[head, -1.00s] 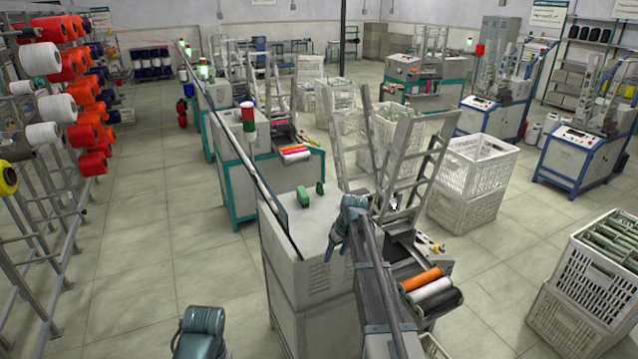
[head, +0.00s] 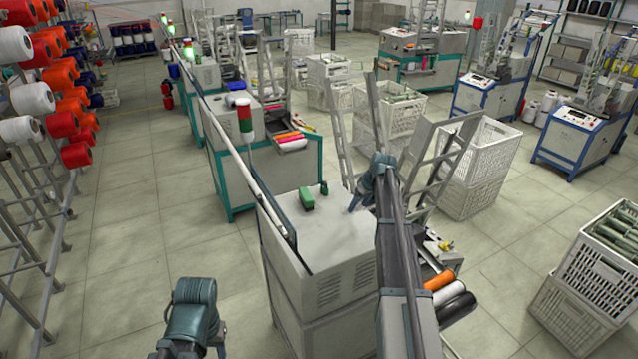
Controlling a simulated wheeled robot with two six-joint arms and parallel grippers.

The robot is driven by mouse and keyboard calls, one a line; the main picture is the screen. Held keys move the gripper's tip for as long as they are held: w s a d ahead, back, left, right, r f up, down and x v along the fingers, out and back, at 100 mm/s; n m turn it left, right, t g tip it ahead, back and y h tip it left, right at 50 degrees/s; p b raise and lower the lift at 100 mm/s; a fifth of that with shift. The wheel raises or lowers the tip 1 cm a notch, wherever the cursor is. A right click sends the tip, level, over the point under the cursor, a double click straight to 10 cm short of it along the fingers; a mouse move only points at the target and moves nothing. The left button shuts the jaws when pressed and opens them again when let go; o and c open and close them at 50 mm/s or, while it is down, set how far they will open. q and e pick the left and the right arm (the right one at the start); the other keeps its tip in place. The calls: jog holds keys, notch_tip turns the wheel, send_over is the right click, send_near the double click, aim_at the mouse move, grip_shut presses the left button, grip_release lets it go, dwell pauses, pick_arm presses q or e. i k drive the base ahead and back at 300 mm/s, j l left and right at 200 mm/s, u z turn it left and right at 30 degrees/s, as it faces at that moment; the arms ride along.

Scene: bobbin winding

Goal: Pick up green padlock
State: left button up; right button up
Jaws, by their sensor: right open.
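My left arm's teal wrist (head: 193,305) is at the bottom left, well away from the machine top. Its gripper is partly cut off by the picture's lower edge.
The grey machine top (head: 345,240) has bare room around the green things. A dark rail (head: 270,215) runs along its left edge. A slanted metal frame (head: 440,165) stands behind on the right. Orange, white and black rolls lie at the lower right, by a white crate (head: 570,305).

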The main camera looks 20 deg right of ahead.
aim_at(324, 189)
jog(key=i, duration=0.85)
